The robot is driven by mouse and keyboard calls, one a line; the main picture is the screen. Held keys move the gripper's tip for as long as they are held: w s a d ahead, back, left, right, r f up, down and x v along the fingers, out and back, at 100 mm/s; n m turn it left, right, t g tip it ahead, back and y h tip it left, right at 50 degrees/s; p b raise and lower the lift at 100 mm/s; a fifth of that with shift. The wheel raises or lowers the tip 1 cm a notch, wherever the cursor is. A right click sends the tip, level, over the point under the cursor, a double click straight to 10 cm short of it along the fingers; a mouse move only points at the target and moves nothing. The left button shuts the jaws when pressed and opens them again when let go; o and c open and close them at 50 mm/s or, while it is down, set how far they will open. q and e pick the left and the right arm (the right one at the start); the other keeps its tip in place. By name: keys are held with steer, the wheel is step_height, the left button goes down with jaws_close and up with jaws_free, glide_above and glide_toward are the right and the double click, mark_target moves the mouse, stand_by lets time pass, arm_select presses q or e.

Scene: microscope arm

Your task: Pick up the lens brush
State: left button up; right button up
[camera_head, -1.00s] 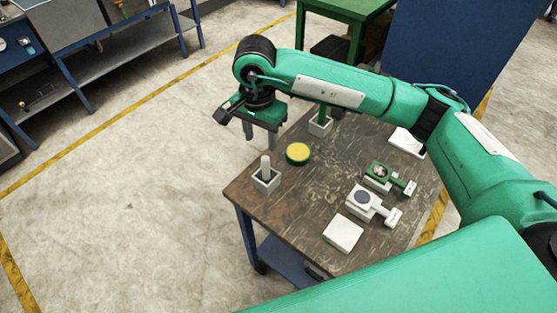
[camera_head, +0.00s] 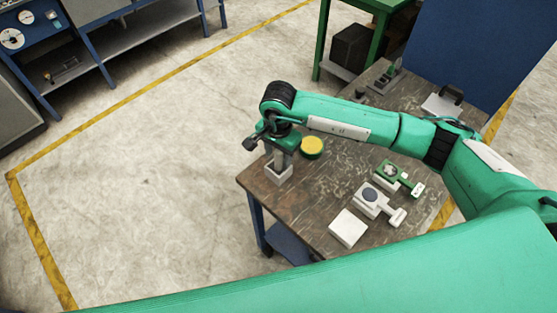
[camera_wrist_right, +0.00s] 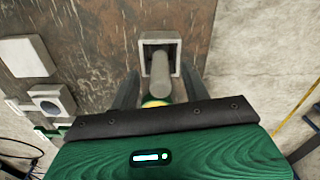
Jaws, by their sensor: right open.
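The lens brush, seen as a pale grey upright rod (camera_wrist_right: 160,68), stands in a square white holder (camera_head: 279,175) at the table's near-left corner. The holder also shows in the right wrist view (camera_wrist_right: 174,41). My right gripper (camera_head: 279,157) is over the holder, pointing down. In the right wrist view my right gripper (camera_wrist_right: 160,88) is open, with one finger on each side of the rod and visible gaps. In the head view the gripper hides most of the rod. My left gripper is not in view.
A yellow-topped round green tin (camera_head: 312,146) is close behind the gripper. To the right on the wooden table (camera_head: 305,205) are a white slab (camera_head: 348,228), a white lens piece (camera_head: 371,199) and a green one (camera_head: 390,172). Another holder (camera_head: 385,82) stands at the back.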

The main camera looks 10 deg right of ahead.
steer(key=shift+f+p, duration=0.3)
steer(key=shift+f, duration=0.95)
jaws_close()
steer(key=shift+r, duration=0.1)
